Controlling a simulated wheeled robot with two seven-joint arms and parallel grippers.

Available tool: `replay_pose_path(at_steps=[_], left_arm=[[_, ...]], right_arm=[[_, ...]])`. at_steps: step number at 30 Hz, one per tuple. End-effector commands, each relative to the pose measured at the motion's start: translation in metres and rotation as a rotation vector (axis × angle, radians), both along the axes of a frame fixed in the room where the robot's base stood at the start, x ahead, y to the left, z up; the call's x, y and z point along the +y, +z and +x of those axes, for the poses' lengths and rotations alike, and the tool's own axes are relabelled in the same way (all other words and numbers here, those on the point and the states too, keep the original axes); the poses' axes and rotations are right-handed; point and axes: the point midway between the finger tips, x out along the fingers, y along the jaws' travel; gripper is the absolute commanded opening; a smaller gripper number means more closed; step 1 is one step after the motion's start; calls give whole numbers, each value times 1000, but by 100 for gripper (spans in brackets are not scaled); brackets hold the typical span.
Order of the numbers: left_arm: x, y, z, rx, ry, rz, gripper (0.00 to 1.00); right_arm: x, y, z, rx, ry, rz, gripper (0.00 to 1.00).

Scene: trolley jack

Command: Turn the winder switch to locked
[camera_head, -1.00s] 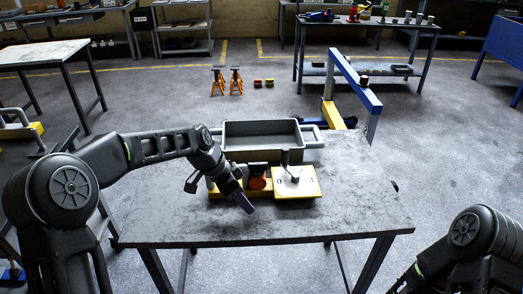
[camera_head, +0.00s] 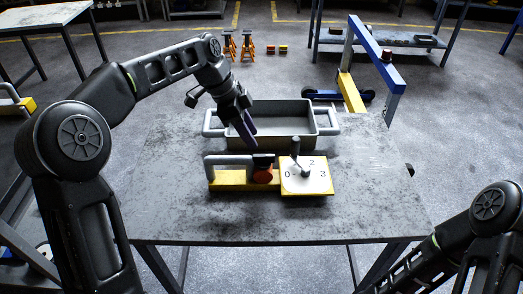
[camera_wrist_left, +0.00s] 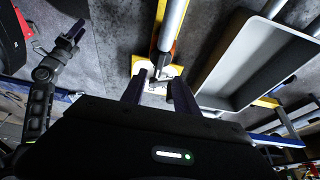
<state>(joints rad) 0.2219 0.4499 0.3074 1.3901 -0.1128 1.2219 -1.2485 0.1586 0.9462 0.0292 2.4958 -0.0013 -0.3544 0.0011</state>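The winder device is a yellow base with a grey handle bar (camera_head: 232,160), a red and black knob (camera_head: 263,168) and a pale plate (camera_head: 306,178) marked with numbers, including 0, 2 and 3. A grey lever (camera_head: 297,158) stands up from the plate; I cannot tell which mark it points to. My left gripper (camera_head: 247,130) hangs above and behind the device, near the tray's front wall, apart from the lever. In the left wrist view its two fingers (camera_wrist_left: 158,92) are apart and empty, with part of the device beyond. My right gripper (camera_wrist_left: 69,35) shows small there; its opening is unclear.
A grey tray (camera_head: 283,142) with side handles stands on the table (camera_head: 190,218) just behind the device. A blue post frame (camera_head: 376,48) rises behind the table. The table's left and front areas are clear.

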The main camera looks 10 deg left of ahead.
Motion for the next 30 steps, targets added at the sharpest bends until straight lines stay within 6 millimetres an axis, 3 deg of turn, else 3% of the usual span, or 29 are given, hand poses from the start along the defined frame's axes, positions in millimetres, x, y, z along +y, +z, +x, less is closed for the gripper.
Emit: replay_pose_path(at_steps=[16,26,30], left_arm=[[-26,-64,6,3,-1,-1,36],[-28,-70,7,2,1,1,36],[-28,-70,7,1,1,0,27]], right_arm=[[0,9,0,0,0,0,47],[0,9,0,0,0,0,47],[0,9,0,0,0,0,47]])
